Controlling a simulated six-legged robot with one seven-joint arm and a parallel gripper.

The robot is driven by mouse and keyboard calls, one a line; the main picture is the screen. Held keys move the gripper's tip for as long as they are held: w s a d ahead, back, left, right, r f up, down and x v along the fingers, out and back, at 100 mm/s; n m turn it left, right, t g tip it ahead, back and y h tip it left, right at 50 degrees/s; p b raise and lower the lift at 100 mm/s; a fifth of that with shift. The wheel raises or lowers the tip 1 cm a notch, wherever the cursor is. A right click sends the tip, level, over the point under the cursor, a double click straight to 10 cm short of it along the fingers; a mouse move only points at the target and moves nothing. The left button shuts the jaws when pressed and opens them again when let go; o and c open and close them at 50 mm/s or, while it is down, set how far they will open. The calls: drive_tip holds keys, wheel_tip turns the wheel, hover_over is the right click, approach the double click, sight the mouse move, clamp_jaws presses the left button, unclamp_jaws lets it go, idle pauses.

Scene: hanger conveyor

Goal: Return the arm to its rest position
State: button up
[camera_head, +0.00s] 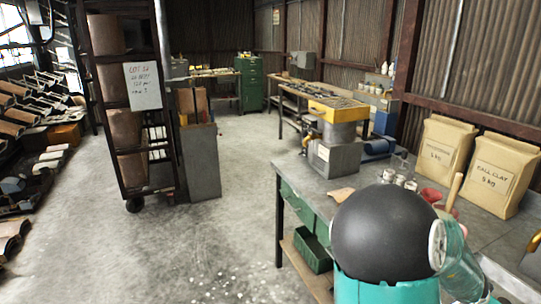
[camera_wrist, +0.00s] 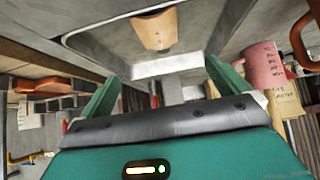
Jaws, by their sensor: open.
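My gripper (camera_wrist: 163,84) shows in the wrist view as two green fingers spread wide apart, with a dark and teal palm below them. I see nothing clasped between the fingers. A grey tray-like surface (camera_wrist: 90,38) with a tan curved piece (camera_wrist: 155,30) on it fills the upper middle beyond the fingers; I cannot tell its distance. In the head view, a black ball-shaped joint and teal links of my arm (camera_head: 385,235) stand at the lower right, in front of the workbench (camera_head: 335,180). The fingers do not show in the head view.
Two clay bags (camera_head: 500,175) stand at the bench's back right. A grey and yellow machine (camera_head: 335,130) stands at its far end. A pink mug (camera_wrist: 265,66) shows right of the fingers. A tall rack (camera_head: 120,100) stands left on the floor. The grey floor between is clear.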

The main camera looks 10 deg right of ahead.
drive_tip(key=w+a+r+n+t+y, duration=0.2)
drive_tip(key=w+a+y, duration=0.15)
drive_tip(key=a, duration=0.55)
drive_tip(key=w+a+r+n+t+y, duration=0.1)
drive_tip(key=w+a+n+y, duration=0.15)
drive_tip(key=w+a, duration=0.45)
drive_tip(key=w+a+r+n+t+y, duration=0.2)
drive_tip(key=a+n, duration=0.1)
drive_tip(key=a, duration=0.7)
drive_tip(key=s+a+r+n, duration=0.4)
drive_tip(key=s+a+r, duration=0.1)
drive_tip(key=a, duration=0.5)
drive_tip(key=s+a+r+n, duration=0.4)
drive_tip(key=s+a+r, duration=0.1)
drive_tip(key=a, duration=0.5)
drive_tip(key=shift+s+r+n+g, duration=0.35)
drive_tip(key=shift+s+g, duration=0.05)
drive_tip(key=shift+s, duration=0.35)
